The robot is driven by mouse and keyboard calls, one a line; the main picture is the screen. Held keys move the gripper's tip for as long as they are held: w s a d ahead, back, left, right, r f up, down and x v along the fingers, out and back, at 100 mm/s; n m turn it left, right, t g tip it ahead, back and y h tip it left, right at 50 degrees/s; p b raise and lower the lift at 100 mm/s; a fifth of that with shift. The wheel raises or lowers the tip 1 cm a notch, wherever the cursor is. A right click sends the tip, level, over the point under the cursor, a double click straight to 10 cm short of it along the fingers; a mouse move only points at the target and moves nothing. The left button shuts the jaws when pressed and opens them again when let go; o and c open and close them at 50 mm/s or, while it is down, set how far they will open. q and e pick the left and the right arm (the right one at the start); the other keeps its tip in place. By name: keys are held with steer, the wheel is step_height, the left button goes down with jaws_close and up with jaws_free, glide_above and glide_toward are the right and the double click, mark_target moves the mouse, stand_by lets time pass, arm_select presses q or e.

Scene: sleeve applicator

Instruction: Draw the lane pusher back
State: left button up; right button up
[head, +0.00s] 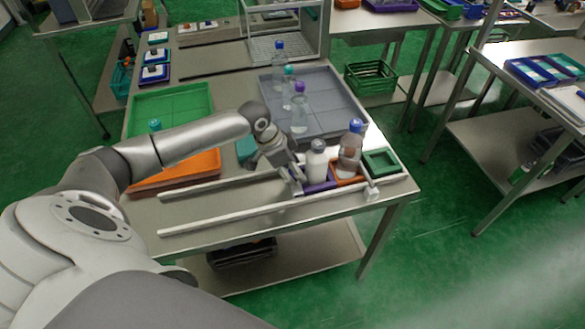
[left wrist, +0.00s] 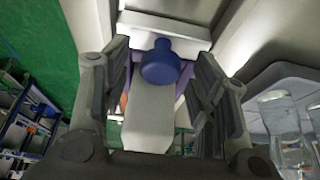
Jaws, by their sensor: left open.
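My left gripper (head: 292,177) reaches down into the lane between two pale rails, just left of the purple carrier (head: 318,186). In the left wrist view its fingers (left wrist: 163,95) stand open on either side of a pale grey flat piece (left wrist: 150,118) with a rounded blue knob (left wrist: 160,64). This looks like the lane pusher; whether the fingers touch it I cannot tell. The gripper hides it in the head view. A white bottle (head: 316,163) stands in the purple carrier. A clear bottle with a blue cap (head: 350,150) stands in an orange carrier. My right gripper is out of view.
An empty green carrier (head: 382,153) sits at the table's right end, near a pale end block (head: 372,195). Several clear bottles stand on a grey tray (head: 335,92) behind the lane. Green (head: 195,98) and orange (head: 207,160) trays lie left. The lane's left stretch is clear.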

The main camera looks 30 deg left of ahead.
arm_select(q)
steer(key=shift+f, duration=0.1)
jaws_close()
stand_by(0.3)
